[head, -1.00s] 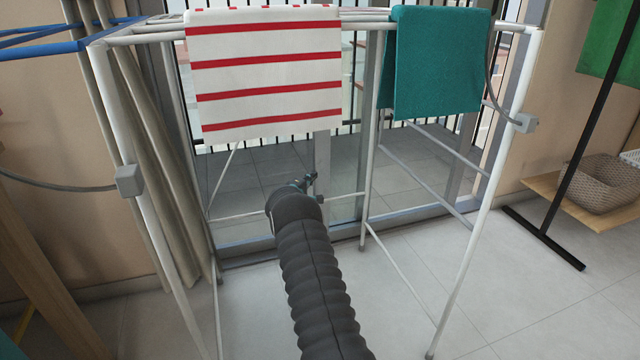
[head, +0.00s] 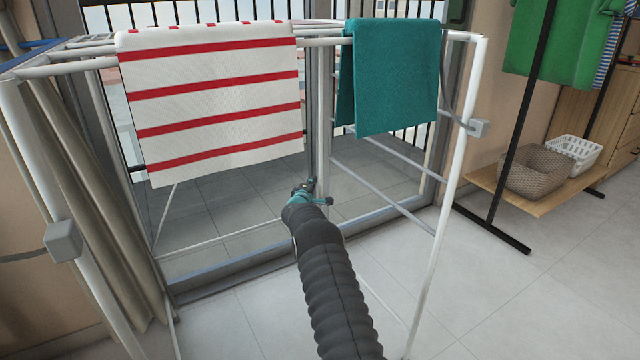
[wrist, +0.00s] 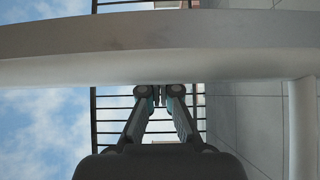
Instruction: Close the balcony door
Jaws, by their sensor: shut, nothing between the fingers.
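The balcony door (head: 325,110) is a tall glazed opening with grey frame members, behind a white drying rack. How far it stands open, I cannot tell; the rack and cloths hide parts of it. My gripper (head: 313,188) reaches forward, below the cloths and in front of the door's middle upright. In the wrist view my gripper (wrist: 160,93) is shut and empty. A pale bar (wrist: 160,52) crosses just beyond the fingertips there; whether they touch it, I cannot tell.
The drying rack (head: 455,130) holds a red-striped cloth (head: 215,95) and a teal towel (head: 395,75). Its legs flank my arm. A clothes stand (head: 510,150) with baskets (head: 535,172) is at right. Tiled floor (head: 470,285) is clear at lower right.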

